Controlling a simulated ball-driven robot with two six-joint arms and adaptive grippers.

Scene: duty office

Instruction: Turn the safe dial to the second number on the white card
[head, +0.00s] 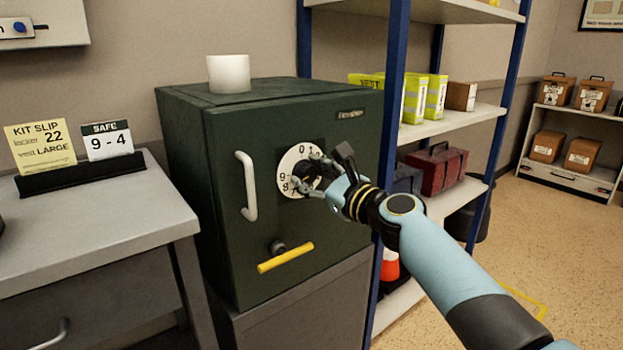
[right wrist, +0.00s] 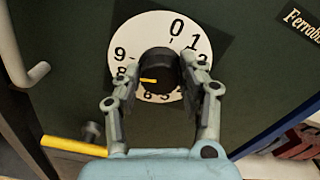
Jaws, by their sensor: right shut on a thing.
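The white card (head: 107,140), headed SAFE, stands in a black holder on the desk at left and reads 9 - 4. The dark green safe (head: 230,125) has a white dial (head: 299,155) numbered from 0. In the right wrist view the black dial knob (right wrist: 158,72) has a yellow pointer (right wrist: 147,80) toward the left, a little below the 8. My right gripper (head: 309,180) is shut on the knob, one finger on each side; it also shows in the right wrist view (right wrist: 158,80). The fingers hide some numbers. My left gripper is not in view.
A pale vertical handle (head: 248,186) and a yellow lever (head: 285,258) are on the safe door. A white cylinder (head: 228,74) stands on top. A yellow kit slip (head: 41,146) is beside the card. A blue-posted shelf (head: 394,100) stands close at right.

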